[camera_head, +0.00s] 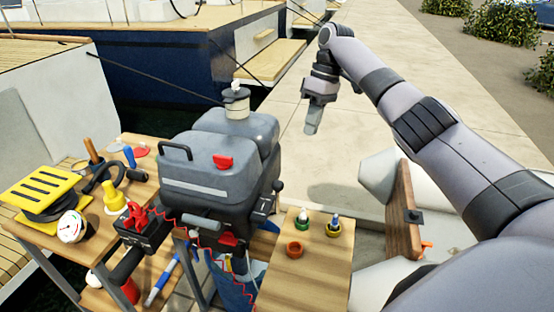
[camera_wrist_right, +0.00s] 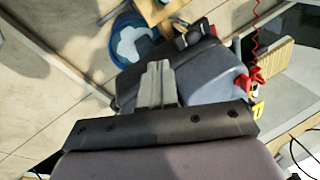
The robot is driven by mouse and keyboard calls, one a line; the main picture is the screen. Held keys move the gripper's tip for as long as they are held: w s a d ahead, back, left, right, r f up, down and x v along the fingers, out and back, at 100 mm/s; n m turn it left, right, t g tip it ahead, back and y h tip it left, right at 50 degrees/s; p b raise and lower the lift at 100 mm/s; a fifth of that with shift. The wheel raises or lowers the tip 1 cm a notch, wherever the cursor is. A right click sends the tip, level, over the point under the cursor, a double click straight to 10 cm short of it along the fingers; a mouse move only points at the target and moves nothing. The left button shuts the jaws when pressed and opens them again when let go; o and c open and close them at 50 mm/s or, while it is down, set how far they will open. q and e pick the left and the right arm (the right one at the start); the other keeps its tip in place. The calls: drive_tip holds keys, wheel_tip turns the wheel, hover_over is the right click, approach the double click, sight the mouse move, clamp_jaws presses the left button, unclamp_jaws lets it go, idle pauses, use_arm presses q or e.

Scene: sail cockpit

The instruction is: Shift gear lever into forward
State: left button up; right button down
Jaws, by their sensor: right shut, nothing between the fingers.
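The grey outboard motor (camera_head: 215,170) stands in the middle of the head view, with a black carry handle and a red cap. A small dark lever with a round knob (camera_head: 278,186) sticks out at its right side; it looks like the gear lever, but its setting cannot be told. My right gripper (camera_head: 311,128) is shut and empty, fingers down, above the pavement to the right of and beyond the motor, apart from the lever. In the right wrist view its closed fingers (camera_wrist_right: 157,85) overlap the motor's cover (camera_wrist_right: 195,80). My left gripper is out of view.
A wooden side board (camera_head: 300,270) holds small bottles in coloured rings. A winch-like pot (camera_head: 236,103) stands behind the motor. Open pavement (camera_head: 360,90) lies around my right gripper.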

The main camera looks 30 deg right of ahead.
drive_tip(key=shift+w+a+r, duration=0.15)
drive_tip(key=shift+w+a, duration=0.1)
drive_tip(key=shift+s, duration=0.1)
drive_tip(key=s+a+f+p, duration=0.1)
drive_tip(key=a+f+p, duration=0.1)
drive_tip(key=a+f, duration=0.4)
drive_tip(key=shift+d+x, duration=0.3)
drive_tip(key=shift+x, duration=1.9)
drive_tip(key=shift+f, duration=0.15)
